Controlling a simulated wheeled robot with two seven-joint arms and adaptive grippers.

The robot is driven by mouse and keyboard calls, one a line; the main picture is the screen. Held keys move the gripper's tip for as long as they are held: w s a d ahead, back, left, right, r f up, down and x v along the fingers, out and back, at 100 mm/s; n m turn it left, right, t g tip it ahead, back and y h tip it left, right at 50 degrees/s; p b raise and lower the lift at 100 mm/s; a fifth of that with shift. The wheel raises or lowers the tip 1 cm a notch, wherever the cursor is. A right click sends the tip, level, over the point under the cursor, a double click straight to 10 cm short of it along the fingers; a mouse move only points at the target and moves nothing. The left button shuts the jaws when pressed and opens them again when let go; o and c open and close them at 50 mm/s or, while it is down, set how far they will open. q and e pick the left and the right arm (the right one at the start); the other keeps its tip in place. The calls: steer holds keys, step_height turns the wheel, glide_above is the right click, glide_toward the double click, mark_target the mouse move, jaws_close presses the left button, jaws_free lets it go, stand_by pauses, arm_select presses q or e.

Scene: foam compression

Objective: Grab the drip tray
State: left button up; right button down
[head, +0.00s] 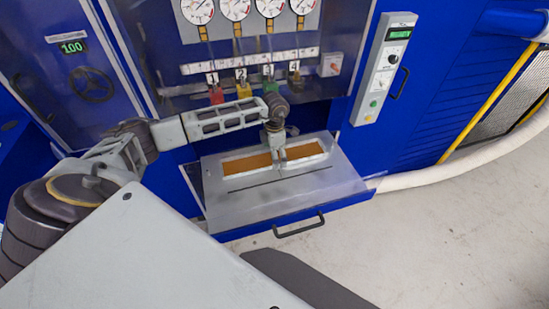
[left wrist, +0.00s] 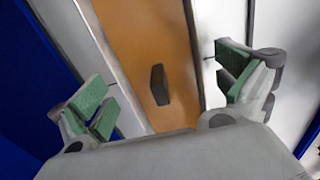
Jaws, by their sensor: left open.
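The drip tray, a long tray with a white rim (head: 228,173) and an orange-brown inside, lies in the pulled-out grey shelf of the blue machine. In the left wrist view its brown surface (left wrist: 135,35) runs between my fingers, with a small dark upright block (left wrist: 159,85) in the middle. My left gripper (head: 280,160) is over the middle of the tray, pointing down and hiding part of it. In the left wrist view the left gripper (left wrist: 163,85) is open, its green pads on either side of the block and apart from it. My right gripper is not in view.
The grey shelf (head: 345,185) has a dark front handle (head: 299,226). Behind stand gauges (head: 235,8) and numbered coloured valves (head: 243,88). A control box (head: 385,70) is at the right. A white hose (head: 450,170) crosses the otherwise clear floor.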

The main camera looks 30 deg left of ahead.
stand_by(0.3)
arm_select(q)
steer(key=c, duration=1.3)
steer(key=shift+o, duration=0.2)
steer(key=shift+r, duration=0.1)
steer(key=shift+r+b, duration=1.1)
steer(key=shift+r, duration=3.85)
